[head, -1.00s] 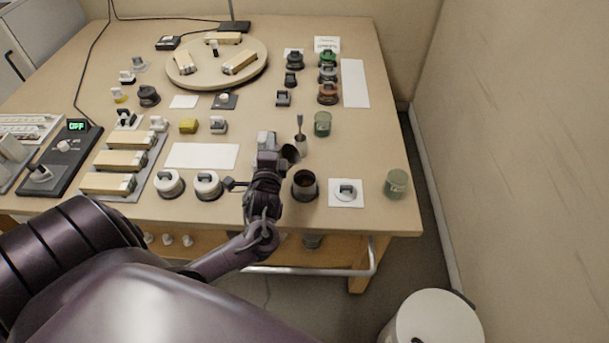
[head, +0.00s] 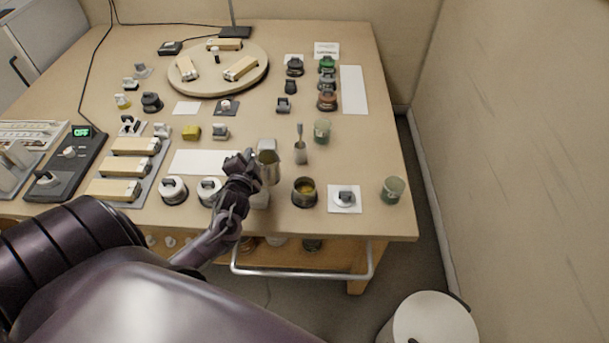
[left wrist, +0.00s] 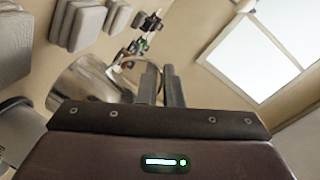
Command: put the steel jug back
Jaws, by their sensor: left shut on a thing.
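The steel jug (head: 268,167) is upright near the front middle of the bench, between the white card and a dark pot. My left gripper (head: 250,161) is shut on its left side, where the handle would be; the gripper hides that part. In the left wrist view, the two fingers (left wrist: 160,86) are close together, and the shiny jug (left wrist: 88,84) shows beside them. I cannot tell whether the jug's base touches the bench. My right gripper is not in view.
The dark pot (head: 304,191) with yellowish contents stands right of the jug. A small steel cup (head: 300,153) with a utensil stands behind it. Two white-topped jars (head: 209,190) are close to my left gripper.

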